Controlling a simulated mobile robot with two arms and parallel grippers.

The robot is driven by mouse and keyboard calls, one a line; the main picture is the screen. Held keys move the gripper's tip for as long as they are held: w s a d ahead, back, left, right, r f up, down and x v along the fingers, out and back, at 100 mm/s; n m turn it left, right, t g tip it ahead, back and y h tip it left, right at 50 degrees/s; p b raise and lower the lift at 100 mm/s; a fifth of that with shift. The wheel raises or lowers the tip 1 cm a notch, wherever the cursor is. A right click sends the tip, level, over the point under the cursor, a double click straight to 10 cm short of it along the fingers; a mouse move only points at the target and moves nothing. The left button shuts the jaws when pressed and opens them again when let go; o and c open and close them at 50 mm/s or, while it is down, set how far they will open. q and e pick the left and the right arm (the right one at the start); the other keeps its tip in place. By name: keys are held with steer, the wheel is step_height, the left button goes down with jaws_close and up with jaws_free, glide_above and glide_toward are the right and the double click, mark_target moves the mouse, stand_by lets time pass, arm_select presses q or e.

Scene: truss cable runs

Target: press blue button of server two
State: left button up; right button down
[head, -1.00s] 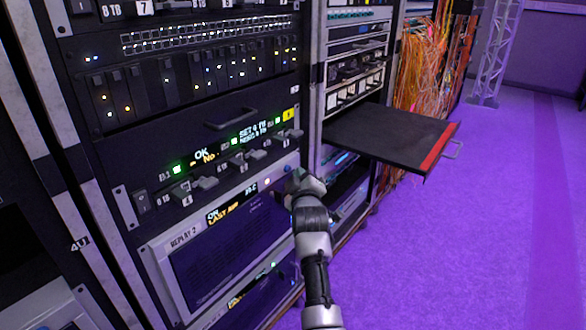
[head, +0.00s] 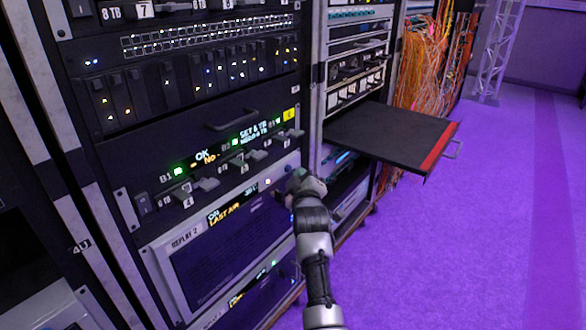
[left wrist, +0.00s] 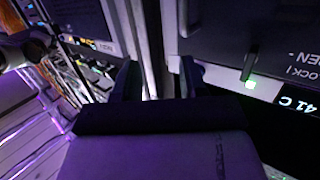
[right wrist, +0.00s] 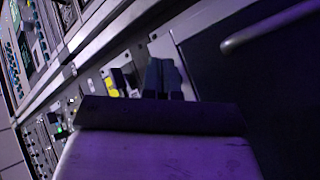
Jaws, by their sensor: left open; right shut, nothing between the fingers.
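Server two is the light-faced unit labelled REPLAY 2 (head: 205,257), low in the rack, with a dark grille and a small lit display (head: 232,207). A small pale light (head: 268,182) shows at the upper right of its face. I cannot clearly make out a blue button; that corner is small and partly behind my gripper. My right gripper (head: 288,190) is at the right end of this face; I cannot tell if it touches. Its fingers are shut and empty in the right wrist view (right wrist: 163,80). My left gripper (left wrist: 160,78) is open and empty, facing other rack panels.
A black unit with grey levers (head: 245,160) sits directly above server two. A black shelf with a red edge (head: 390,135) sticks out of the neighbouring rack, right of my right arm. Orange cables (head: 422,60) hang behind it. The purple floor (head: 460,250) at right is clear.

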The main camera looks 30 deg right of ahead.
arm_select(q)
steer(key=s+a+f+g+y+p, duration=0.3)
steer(key=s+a+f+g+p, duration=0.1)
steer(key=s+f+g, duration=0.4)
steer(key=s+g, duration=0.2)
steer(key=shift+a+f+n+g, duration=0.3)
steer(key=shift+a+f, duration=0.05)
arm_select(e)
steer(key=s, duration=0.1)
steer(key=s+d, duration=0.1)
steer(key=s, duration=0.1)
steer(key=shift+s, duration=0.3)
steer(key=shift+f, duration=0.1)
